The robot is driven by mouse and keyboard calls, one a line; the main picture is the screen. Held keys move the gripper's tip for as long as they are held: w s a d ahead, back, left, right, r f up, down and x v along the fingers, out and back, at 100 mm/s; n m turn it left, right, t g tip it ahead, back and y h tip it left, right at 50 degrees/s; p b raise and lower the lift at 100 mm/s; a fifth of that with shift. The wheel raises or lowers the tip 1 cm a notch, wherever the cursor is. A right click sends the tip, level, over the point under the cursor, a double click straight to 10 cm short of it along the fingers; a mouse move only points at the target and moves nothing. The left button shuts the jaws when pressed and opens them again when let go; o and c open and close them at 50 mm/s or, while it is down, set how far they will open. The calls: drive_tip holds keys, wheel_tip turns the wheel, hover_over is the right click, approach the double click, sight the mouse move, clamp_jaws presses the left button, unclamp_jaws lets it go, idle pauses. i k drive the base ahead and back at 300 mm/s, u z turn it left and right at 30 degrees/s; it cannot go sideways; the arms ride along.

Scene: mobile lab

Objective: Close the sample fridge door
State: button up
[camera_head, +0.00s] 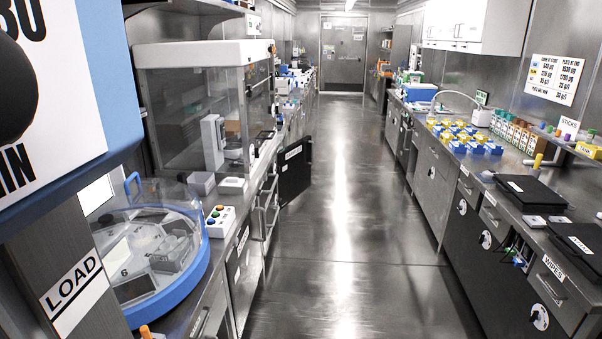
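A dark door (295,170) with a white label stands swung open from the left-hand row of cabinets into the aisle, about halfway down the lab. It looks like the sample fridge door, but its label is too small to read. The inside of the compartment behind it is hidden by the counter front and the nearer cabinet handles. My gripper is not in view.
The steel aisle floor (340,240) is clear in front of the open door. A round blue-rimmed machine (205,255) stands near on the left counter, before a clear-walled enclosure (185,110). Cabinets and drawers (432,175) line the right side.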

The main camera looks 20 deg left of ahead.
sight(295, 161)
drive_tip(key=u, duration=0.5)
drive_tip(key=i, duration=7.55)
drive_tip(key=u, duration=2.45)
